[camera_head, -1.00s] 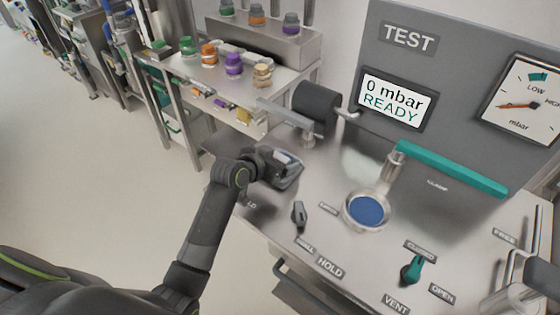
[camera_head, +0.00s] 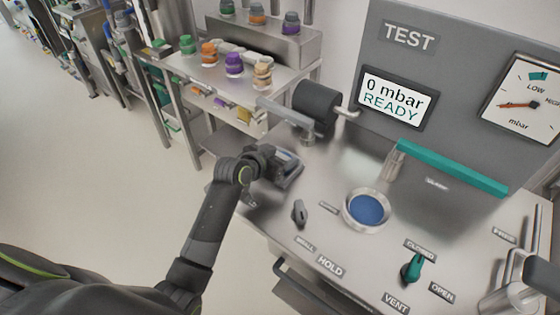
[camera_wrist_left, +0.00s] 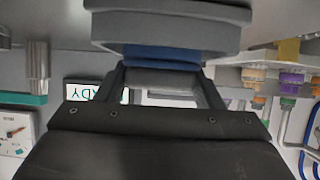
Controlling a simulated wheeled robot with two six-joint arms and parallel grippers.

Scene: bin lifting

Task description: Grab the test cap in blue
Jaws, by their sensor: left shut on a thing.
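My left gripper (camera_head: 287,167) is shut, low over the left part of the steel bench. In the left wrist view a wide grey disc with a blue band (camera_wrist_left: 165,56), which looks like the blue test cap, sits at the fingertips, between the two dark fingers. In the head view the held thing is small and mostly hidden by the gripper. A round metal port (camera_head: 345,211) with a blue face lies on the bench, to the right of the gripper and apart from it. My right gripper is not seen.
A teal-handled clamp (camera_head: 455,168) and a teal valve lever (camera_head: 412,267) are to the right. A dark cylinder (camera_head: 316,105) and metal arm stand behind. Several coloured caps sit on the shelf (camera_head: 290,80).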

